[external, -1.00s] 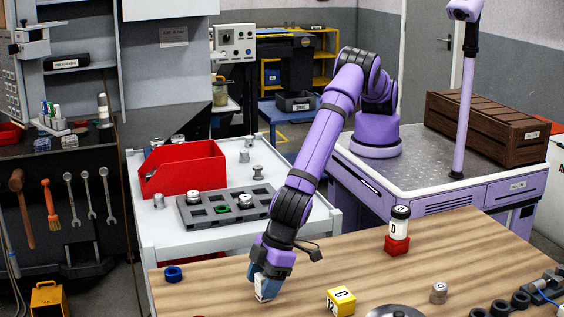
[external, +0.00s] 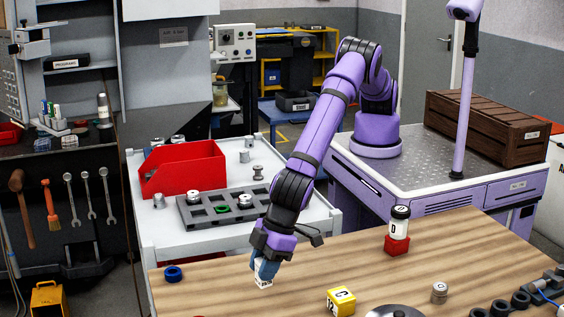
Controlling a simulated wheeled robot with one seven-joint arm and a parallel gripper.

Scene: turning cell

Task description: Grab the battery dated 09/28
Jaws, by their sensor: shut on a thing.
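My gripper (external: 266,267) points down over the near left part of the wooden table (external: 340,262). It is shut on a small blue and white block (external: 264,283), which may be the battery. No date can be read on it at this size. The jaws hide part of the block. It is at or just above the tabletop; I cannot tell if there is a gap. No date 09/28 is legible anywhere in view.
To the right stand a yellow cube marked C (external: 341,301), a red block (external: 396,245) under a black-and-white cylinder marked D (external: 399,224), and a small grey cylinder (external: 439,292). A blue ring (external: 173,274) lies left. A dark disc (external: 392,311) lies in front.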

